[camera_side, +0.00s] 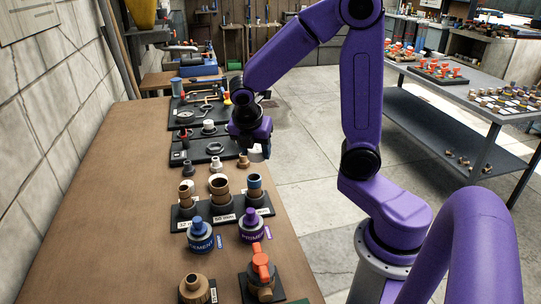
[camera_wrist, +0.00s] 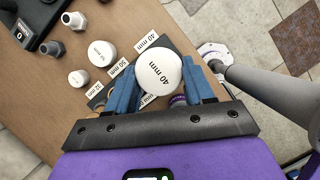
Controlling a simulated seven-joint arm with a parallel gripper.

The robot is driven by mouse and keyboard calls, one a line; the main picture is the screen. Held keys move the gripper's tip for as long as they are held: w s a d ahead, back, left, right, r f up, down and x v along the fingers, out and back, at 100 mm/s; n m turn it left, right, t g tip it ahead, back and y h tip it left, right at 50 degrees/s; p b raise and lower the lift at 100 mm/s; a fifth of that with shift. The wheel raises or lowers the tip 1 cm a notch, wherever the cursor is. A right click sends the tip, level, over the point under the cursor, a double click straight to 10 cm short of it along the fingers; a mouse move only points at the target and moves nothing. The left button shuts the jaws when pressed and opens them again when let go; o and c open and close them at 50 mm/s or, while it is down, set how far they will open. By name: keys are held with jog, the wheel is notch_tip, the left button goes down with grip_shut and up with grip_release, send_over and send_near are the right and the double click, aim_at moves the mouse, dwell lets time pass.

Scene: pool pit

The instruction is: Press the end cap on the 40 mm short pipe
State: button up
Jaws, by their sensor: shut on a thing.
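My gripper (camera_side: 258,149) is shut on a white round end cap (camera_wrist: 158,70) marked "40 mm", which sits between its blue fingers in the wrist view. In the side view the gripper is in the air beyond the pipe rack (camera_side: 222,221). Three short pipes stand upright in that rack. The right one, the 40 mm short pipe (camera_side: 254,188), has a blue band at its top. In the wrist view the fingers and cap hide much of what lies below, and I cannot make out the 40 mm pipe there.
Blue cement (camera_side: 200,238) and purple primer (camera_side: 251,228) cans stand in front of the rack. A red-handled valve (camera_side: 261,265) is nearer the camera. Loose fittings (camera_side: 216,165) stand behind the rack, with black trays (camera_side: 205,145) farther back. The left of the bench is clear.

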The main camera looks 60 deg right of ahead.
aim_at(251, 161)
jog(key=shift+w+a+r, duration=0.15)
jog(key=shift+w+a, duration=0.1)
jog(key=shift+w, duration=0.15)
jog(key=shift+f, duration=3.1)
jog(key=shift+f, duration=0.15)
jog(key=o, duration=1.4)
jog(key=shift+o, duration=0.2)
jog(key=shift+r, duration=3.5)
